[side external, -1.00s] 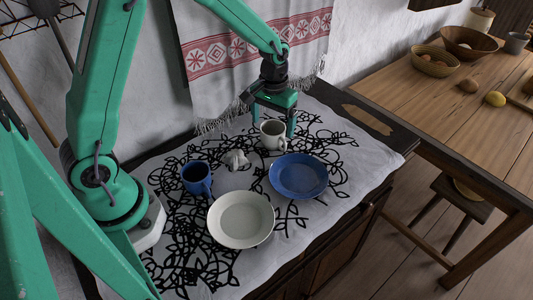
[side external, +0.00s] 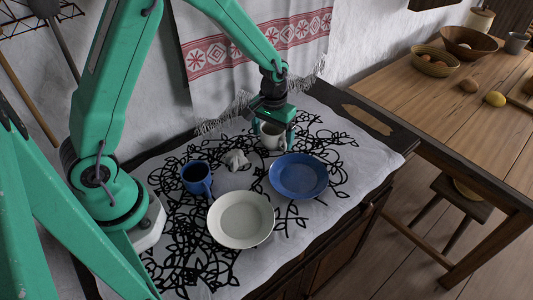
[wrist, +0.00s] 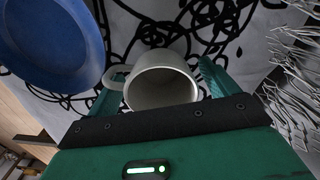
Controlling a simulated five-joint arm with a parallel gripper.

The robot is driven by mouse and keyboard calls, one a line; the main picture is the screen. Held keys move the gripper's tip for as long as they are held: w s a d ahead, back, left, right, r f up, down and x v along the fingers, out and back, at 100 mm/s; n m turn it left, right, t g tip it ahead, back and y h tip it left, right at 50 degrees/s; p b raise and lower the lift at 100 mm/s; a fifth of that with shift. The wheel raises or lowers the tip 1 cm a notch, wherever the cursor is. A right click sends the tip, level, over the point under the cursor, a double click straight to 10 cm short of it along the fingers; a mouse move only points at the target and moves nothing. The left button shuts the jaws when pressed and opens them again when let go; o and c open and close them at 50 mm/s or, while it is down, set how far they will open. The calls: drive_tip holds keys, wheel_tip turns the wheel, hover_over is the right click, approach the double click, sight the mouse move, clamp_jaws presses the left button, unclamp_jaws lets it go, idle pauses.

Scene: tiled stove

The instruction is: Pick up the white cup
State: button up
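The white cup (side external: 272,139) stands upright on the patterned cloth. In the wrist view the cup (wrist: 160,88) shows its open mouth, with its handle on the left. My gripper (side external: 274,134) is low over the cup, with one finger on each side of it. In the wrist view my gripper (wrist: 160,88) is open, its teal fingers spread wide around the cup. Whether a finger touches the cup is hard to tell. The lower part of the cup is partly hidden by the gripper in the wrist view.
A blue plate (side external: 298,176) lies close in front of the cup. A towel (side external: 225,60) hangs on the wall behind.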

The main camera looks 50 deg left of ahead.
drive_tip(key=c, duration=1)
drive_tip(key=shift+o, duration=0.2)
drive_tip(key=shift+r, duration=0.1)
drive_tip(key=shift+r, duration=0.85)
wheel_tip(320, 180, up, 2)
drive_tip(key=shift+r, duration=0.25)
drive_tip(key=s+d+r, duration=0.6)
drive_tip(key=d, duration=0.4)
drive_tip(key=shift+s+r, duration=0.15)
drive_tip(key=shift+r, duration=0.15)
